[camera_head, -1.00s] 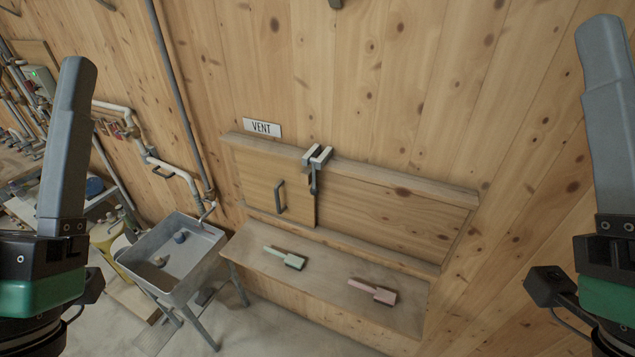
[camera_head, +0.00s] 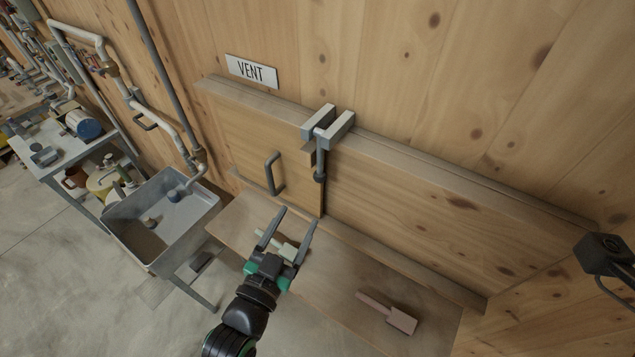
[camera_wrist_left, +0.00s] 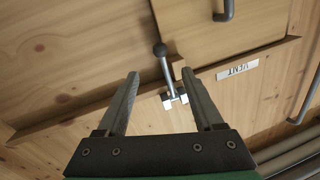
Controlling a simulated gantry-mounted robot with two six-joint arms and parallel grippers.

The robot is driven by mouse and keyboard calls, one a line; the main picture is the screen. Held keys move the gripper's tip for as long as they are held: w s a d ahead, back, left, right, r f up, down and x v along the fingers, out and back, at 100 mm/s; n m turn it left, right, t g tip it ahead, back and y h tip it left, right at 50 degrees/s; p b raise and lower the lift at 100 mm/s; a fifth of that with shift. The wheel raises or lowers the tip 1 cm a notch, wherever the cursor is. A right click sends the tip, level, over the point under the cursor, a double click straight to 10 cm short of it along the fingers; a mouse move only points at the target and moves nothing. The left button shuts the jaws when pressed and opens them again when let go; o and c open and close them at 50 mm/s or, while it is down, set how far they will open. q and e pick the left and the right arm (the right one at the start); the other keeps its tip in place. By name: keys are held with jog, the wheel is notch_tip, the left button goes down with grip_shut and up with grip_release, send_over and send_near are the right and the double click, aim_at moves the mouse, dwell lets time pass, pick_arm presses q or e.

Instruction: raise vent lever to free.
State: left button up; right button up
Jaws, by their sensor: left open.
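The vent lever (camera_head: 320,160) hangs down from a pale metal bracket (camera_head: 340,125) on the top rail of the wooden vent, at the right edge of its door (camera_head: 240,135). It ends in a dark round knob. My left gripper (camera_head: 298,215) is open and empty, below the lever and in front of the shelf. In the left wrist view, which is turned upside down, the lever (camera_wrist_left: 166,72) shows beyond and between the open fingers (camera_wrist_left: 160,74), with a gap; nothing touches it. My right gripper's fingers are out of view; only a dark part of that wrist shows at the right edge.
The door has a dark handle (camera_head: 274,174); a VENT sign (camera_head: 251,71) is above. A metal sink (camera_head: 160,220) stands left.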

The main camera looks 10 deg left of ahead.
aim_at(317, 181)
pick_arm(q)
jog(key=x, duration=1.1)
jog(key=shift+w+r, duration=0.1)
jog(key=shift+w, duration=0.05)
grip_shut()
dwell(0.9)
